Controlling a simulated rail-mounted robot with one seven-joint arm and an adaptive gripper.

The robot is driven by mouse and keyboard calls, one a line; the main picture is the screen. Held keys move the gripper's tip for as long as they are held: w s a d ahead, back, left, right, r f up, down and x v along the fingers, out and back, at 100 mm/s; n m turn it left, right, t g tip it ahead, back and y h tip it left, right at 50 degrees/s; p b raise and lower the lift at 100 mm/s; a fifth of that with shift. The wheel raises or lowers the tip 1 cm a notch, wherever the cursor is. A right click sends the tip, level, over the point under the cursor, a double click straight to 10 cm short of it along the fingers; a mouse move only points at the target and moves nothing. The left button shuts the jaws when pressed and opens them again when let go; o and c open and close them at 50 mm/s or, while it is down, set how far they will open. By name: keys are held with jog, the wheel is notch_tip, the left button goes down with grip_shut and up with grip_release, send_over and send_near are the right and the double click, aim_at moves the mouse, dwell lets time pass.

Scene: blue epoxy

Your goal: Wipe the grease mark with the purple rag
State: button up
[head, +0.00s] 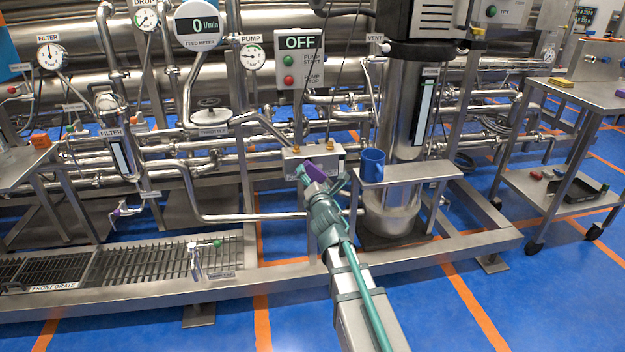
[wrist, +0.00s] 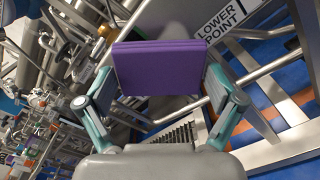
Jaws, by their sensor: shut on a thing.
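The purple rag (head: 315,173) is a folded flat pad. My gripper (head: 322,181) is shut on it and holds it in front of a grey metal box with brass fittings (head: 330,153), below the OFF panel. In the wrist view the rag (wrist: 160,68) spans the space between the two fingers of my gripper (wrist: 160,85). I cannot tell whether the rag touches anything. I cannot make out a grease mark in either view; the rag and arm hide part of the scene behind them.
A blue mug (head: 372,165) stands on a small metal stand (head: 415,174), close right of my gripper. Pipes and gauges fill the back. A metal cart (head: 575,95) stands at right. A LOWER POINT label (wrist: 220,22) shows in the wrist view.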

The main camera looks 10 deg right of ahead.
aim_at(325, 175)
jog(key=shift+w, duration=1.05)
dwell(0.4)
jog(key=d+p, duration=0.2)
jog(key=p, duration=0.1)
jog(key=shift+s+d+r, duration=0.1)
jog(key=shift+d+r, duration=0.05)
jog(key=shift+d, duration=0.25)
jog(key=shift+d+p, duration=0.4)
jog(key=shift+d, duration=0.2)
jog(key=a+b, duration=0.3)
jog(key=shift+w+f, duration=0.3)
jog(key=shift+a+r+b, duration=0.25)
jog(key=shift+a+b, duration=0.15)
jog(key=shift+a, duration=0.15)
jog(key=shift+c, duration=0.5)
